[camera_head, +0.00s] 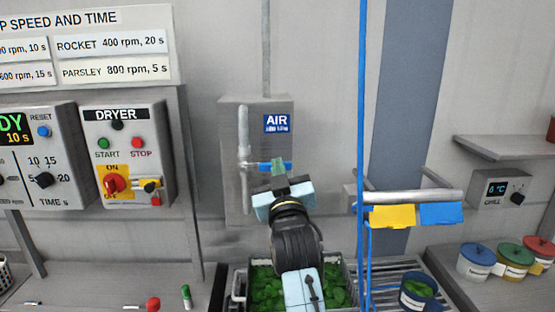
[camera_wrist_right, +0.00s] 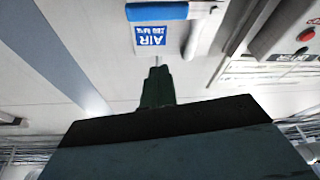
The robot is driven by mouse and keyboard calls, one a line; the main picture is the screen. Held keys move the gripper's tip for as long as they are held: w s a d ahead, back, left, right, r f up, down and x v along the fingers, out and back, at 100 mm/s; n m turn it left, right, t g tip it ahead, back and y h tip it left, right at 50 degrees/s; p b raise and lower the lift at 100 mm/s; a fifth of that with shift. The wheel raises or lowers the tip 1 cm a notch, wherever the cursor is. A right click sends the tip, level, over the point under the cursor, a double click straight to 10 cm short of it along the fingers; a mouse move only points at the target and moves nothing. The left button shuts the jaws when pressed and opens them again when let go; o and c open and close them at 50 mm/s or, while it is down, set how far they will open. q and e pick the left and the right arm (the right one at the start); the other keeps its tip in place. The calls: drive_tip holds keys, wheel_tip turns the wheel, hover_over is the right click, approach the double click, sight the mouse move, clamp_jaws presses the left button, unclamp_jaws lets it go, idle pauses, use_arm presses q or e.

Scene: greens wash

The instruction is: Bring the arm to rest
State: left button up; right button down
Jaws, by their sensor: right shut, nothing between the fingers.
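My right arm reaches up from the bottom of the head view, over a crate of greens. Its gripper (camera_head: 278,165) is in front of the grey AIR panel (camera_head: 236,130), with its fingertips overlapping the blue valve handle (camera_head: 263,165) in that view. In the right wrist view, the fingers (camera_wrist_right: 157,78) are together and empty. The blue handle (camera_wrist_right: 157,11) and the AIR sign (camera_wrist_right: 150,37) show beyond the tips there, with a visible gap. My left gripper is not in view.
The crate (camera_head: 236,284) of leafy greens stands below my arm. A blue hose (camera_head: 361,100) hangs just right of it, near a rail with yellow (camera_head: 392,215) and blue cloths. The dryer box (camera_head: 128,185) is at left. Lidded tubs (camera_head: 477,262) stand at right.

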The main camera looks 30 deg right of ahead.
drive_tip(key=shift+v, duration=1.5)
drive_tip(key=s+a+f+n+g+y, duration=0.1)
drive_tip(key=s+a+f+g+y, duration=0.15)
drive_tip(key=f, duration=0.45)
drive_tip(key=s+a+f+n+g+y, duration=0.1)
drive_tip(key=s+f+g+y, duration=0.15)
drive_tip(key=f, duration=0.55)
drive_tip(key=s+a+f+n+g+y, duration=0.1)
drive_tip(key=s+f+g+y, duration=0.15)
drive_tip(key=f, duration=0.45)
drive_tip(key=s+a+f+g+y, duration=0.1)
drive_tip(key=s+a+f+g, duration=0.2)
drive_tip(key=s, duration=0.4)
drive_tip(key=s+a+f+n+g+y, duration=0.1)
drive_tip(key=s+f+g, duration=0.2)
drive_tip(key=s+f, duration=0.35)
drive_tip(key=s+a+f+g, duration=0.2)
drive_tip(key=s+f+g, duration=0.15)
drive_tip(key=s, duration=0.35)
wheel_tip(320, 180, down, 30)
drive_tip(key=s+b, duration=0.1)
drive_tip(key=b, duration=0.4)
drive_tip(key=s+d+f+g+b, duration=0.1)
drive_tip(key=s+d+f+b, duration=0.2)
drive_tip(key=s+f, duration=1.3)
wheel_tip(320, 180, down, 3)
drive_tip(key=shift+s+n+g+b, duration=0.25)
drive_tip(key=shift+n+g+b, duration=0.05)
drive_tip(key=shift+b, duration=0.55)
